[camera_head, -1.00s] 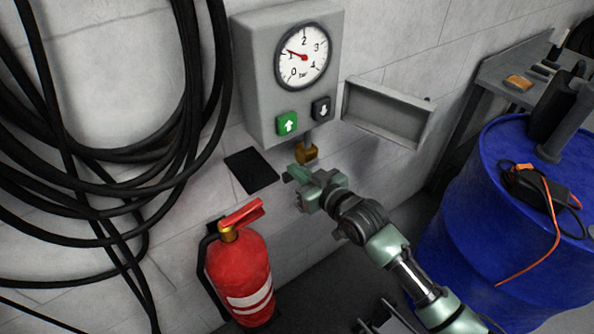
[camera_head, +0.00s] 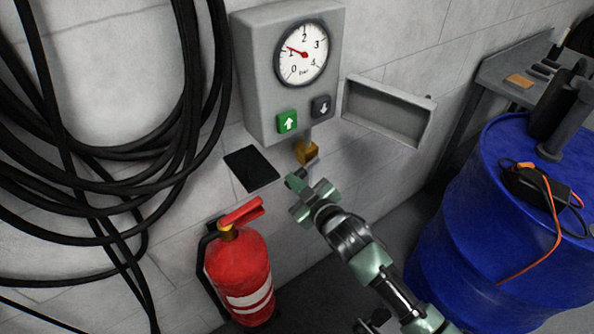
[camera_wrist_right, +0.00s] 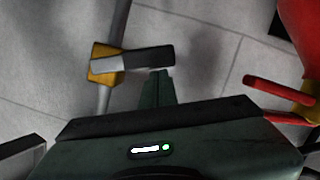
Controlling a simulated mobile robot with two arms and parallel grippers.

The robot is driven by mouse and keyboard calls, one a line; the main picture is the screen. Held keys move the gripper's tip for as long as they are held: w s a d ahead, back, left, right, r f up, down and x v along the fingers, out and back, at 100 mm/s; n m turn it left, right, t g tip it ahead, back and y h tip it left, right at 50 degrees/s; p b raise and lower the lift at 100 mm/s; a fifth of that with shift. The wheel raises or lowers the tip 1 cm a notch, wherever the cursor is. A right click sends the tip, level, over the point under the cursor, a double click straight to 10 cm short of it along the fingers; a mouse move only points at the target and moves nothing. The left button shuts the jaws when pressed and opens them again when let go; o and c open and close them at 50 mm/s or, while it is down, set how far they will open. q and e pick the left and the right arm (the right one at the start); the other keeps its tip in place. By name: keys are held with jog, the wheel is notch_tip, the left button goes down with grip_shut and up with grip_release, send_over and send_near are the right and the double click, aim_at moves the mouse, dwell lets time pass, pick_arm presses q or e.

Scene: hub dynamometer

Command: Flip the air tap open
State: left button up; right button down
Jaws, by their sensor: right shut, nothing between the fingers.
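The air tap (camera_head: 307,153) is a small brass body on a thin pipe under the grey gauge box. In the right wrist view the brass body (camera_wrist_right: 103,66) sits on the pipe, and its lever (camera_wrist_right: 135,58), grey with a dark end, lies crosswise to the pipe. My right gripper (camera_head: 294,178) is just below the tap. In the wrist view its shut, empty fingers (camera_wrist_right: 155,76) come up beside the lever's dark end; I cannot tell whether they touch it. My left gripper is not in view.
The gauge box (camera_head: 244,75) has a green and a dark arrow button; its needle is near 1. An open grey tray (camera_head: 400,125) is right of it. A red fire extinguisher (camera_head: 239,275) stands below left, black hoses (camera_head: 185,150) hang left, and a blue drum (camera_head: 480,225) stands right.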

jog(key=w+d+f+n+t+h+b, duration=0.1)
jog(key=w+d+f+n+t+b, duration=0.1)
jog(key=f+n+b, duration=0.5)
jog(key=shift+w+d+f+n+t+b, duration=0.4)
jog(key=shift+w+d+n+b, duration=0.25)
jog(key=shift+d+n, duration=0.4)
jog(key=shift+d, duration=0.25)
